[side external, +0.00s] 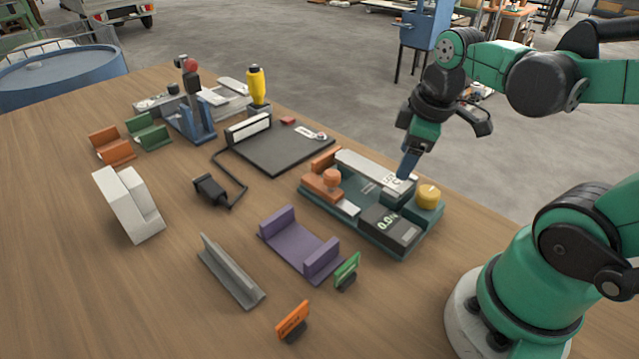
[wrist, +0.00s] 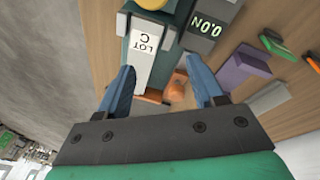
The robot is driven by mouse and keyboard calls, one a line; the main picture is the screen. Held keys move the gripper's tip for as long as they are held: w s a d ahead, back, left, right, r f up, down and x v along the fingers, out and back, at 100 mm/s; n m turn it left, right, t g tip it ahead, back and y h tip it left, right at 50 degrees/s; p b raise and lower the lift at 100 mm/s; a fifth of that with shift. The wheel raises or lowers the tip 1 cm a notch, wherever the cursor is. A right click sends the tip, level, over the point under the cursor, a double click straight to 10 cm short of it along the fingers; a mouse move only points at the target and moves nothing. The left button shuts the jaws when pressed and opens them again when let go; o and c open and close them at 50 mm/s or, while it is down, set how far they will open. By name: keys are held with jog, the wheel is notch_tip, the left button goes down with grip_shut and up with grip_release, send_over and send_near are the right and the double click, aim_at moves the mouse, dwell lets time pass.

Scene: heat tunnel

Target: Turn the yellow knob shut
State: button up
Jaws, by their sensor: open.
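The yellow knob (side external: 428,195) is a short round cap on the right end of the dark green fixture (side external: 345,218). In the wrist view only part of the yellow knob (wrist: 152,4) shows, cut off at the top edge. My gripper (side external: 407,165) points down over the fixture, a little left of and above the knob, and does not touch it. In the wrist view my gripper (wrist: 163,72) has its two blue fingers spread apart with nothing held between them. The knob's turn position cannot be told.
A purple bracket (side external: 300,243) and a green tag (side external: 347,270) stand in front. A black plate (side external: 280,150) lies behind. Bare table lies between the parts.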

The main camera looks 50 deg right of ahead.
aim_at(429, 191)
jog(key=s+d+n+g, duration=0.1)
jog(key=s+d+n, duration=0.1)
jog(key=s+d+n+g, duration=0.1)
jog(key=shift+s+f+n+g+y, duration=0.3)
jog(key=shift+f+y, duration=0.1)
jog(key=shift+f, duration=2.7)
grip_shut()
